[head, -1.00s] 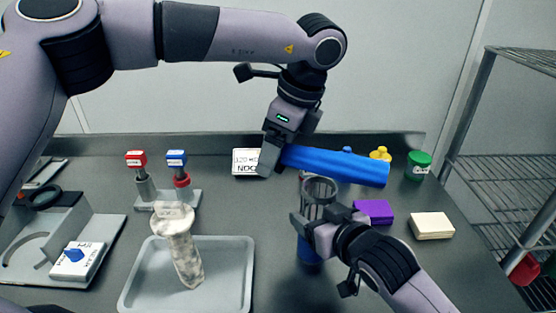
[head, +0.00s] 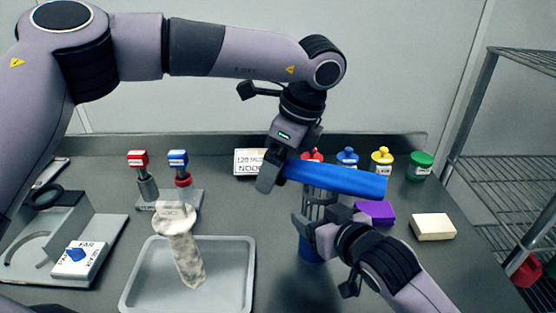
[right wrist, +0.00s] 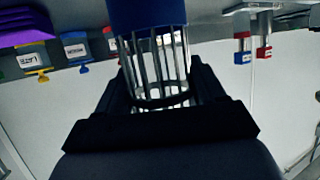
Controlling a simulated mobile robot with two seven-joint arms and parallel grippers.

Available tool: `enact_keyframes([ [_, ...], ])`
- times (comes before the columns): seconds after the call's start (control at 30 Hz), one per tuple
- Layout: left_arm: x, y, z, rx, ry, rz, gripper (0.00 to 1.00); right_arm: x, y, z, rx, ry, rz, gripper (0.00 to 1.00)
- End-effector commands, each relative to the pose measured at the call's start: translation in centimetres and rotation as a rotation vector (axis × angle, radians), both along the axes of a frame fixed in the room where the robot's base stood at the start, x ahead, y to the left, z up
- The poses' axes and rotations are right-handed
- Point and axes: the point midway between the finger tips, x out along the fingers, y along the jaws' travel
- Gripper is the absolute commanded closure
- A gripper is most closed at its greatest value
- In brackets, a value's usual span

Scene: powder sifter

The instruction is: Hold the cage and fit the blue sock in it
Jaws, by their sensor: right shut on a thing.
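The blue sock (head: 340,179) is a long tube, lying nearly level in the air. My left gripper (head: 270,176) is shut on its left end. The metal-barred cage (head: 318,207) stands upright, with a blue lower end (head: 310,249); my right gripper (head: 316,234) is shut around it. In the head view the sock crosses over the cage's top and hides its rim; I cannot tell whether they touch. In the right wrist view, which is upside down, the cage bars (right wrist: 152,65) and blue end (right wrist: 147,14) show between the fingers; no sock shows around the bars.
Several capped bottles, including a green one (head: 419,166) and a yellow one (head: 381,161), stand behind. A purple block (head: 375,212) and cream block (head: 433,227) lie right. A grey tray (head: 130,290) holds a pale, blotchy sock-like piece (head: 185,250). A wire rack (head: 510,150) stands far right.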

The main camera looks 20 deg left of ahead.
Motion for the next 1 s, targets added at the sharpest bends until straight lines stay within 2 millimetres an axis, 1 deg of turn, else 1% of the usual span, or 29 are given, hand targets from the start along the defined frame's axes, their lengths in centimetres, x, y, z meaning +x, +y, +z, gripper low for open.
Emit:
enact_keyframes([
  [0.13,0.0,0.0,0.9,0.0,-0.002,-0.001,0.0,0.0,0.0,0.0,0.0,0.0,0.0,0.65],
  [0.23,0.1,-0.5,2.2,0.0,-0.003,-0.001,0.0,0.0,0.0,0.0,0.0,0.0,0.0,0.65],
  [0.5,0.1,-2.5,8.0,0.0,-0.004,-0.001,0.0,0.0,0.0,0.0,0.001,-0.001,0.0,0.65],
  [0.6,0.1,-3.1,9.8,-0.001,-0.001,-0.003,0.0,0.0,0.0,0.0,0.001,-0.001,0.0,0.65],
  [0.8,0.1,-3.7,11.8,0.0,0.0,-0.002,0.0,0.0,0.0,0.0,0.001,-0.001,0.0,0.65],
  [1.0,0.1,-3.8,12.3,0.0,0.002,-0.002,0.0,0.0,0.0,0.0,0.001,-0.001,0.0,0.65],
])
